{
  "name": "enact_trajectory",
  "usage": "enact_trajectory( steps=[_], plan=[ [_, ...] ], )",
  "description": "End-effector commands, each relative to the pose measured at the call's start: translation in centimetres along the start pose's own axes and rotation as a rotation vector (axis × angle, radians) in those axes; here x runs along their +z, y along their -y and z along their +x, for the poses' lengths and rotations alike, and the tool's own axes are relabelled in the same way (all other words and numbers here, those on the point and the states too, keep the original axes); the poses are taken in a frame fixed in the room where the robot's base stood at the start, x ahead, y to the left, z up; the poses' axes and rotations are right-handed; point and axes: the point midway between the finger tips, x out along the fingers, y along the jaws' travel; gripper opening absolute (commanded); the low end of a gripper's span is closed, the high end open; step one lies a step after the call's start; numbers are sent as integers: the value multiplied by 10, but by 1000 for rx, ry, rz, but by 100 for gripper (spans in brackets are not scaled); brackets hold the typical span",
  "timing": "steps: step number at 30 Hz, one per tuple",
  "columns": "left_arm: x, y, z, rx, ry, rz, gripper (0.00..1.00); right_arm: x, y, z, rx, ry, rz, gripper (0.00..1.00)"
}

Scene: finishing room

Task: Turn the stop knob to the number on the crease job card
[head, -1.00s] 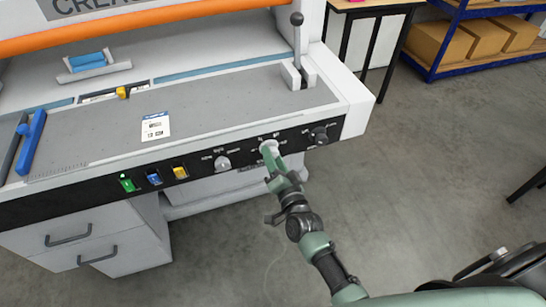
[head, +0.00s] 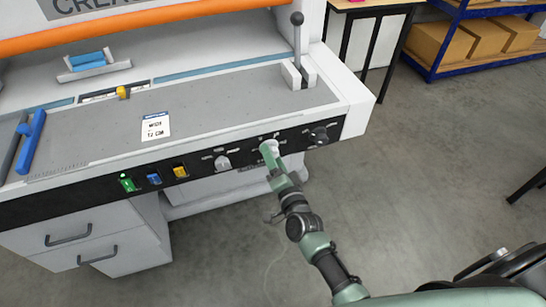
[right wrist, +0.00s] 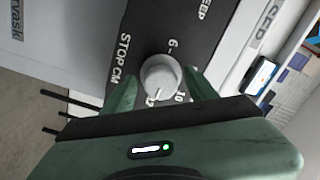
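The stop knob (right wrist: 160,75) is a pale round knob on the machine's black front panel, beside the printed words STOP CM in the right wrist view. My right gripper (head: 268,149) is at this knob, with one green finger on each side, close against its rim. My left gripper is not in view.
Another pale knob (head: 222,162) sits left of the stop knob, and a black knob (head: 319,134) right of it. Green (head: 127,183), blue (head: 153,178) and yellow (head: 180,171) switches are farther left. A lever (head: 297,35) stands on the bed.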

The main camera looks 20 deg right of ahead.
Motion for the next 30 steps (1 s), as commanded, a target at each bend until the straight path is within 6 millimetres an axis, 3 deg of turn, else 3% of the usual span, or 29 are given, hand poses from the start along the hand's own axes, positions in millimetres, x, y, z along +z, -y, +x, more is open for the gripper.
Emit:
enact_trajectory(
  steps=[11, 22, 30],
  plan=[
    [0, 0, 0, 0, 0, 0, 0, 0, 0, -5, 0, -1, -1, 59],
    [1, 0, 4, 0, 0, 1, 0, 0, -1, -64, 1, 0, -1, 59],
    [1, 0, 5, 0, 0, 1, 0, 0, 0, -78, -1, 0, -1, 59]
  ],
)
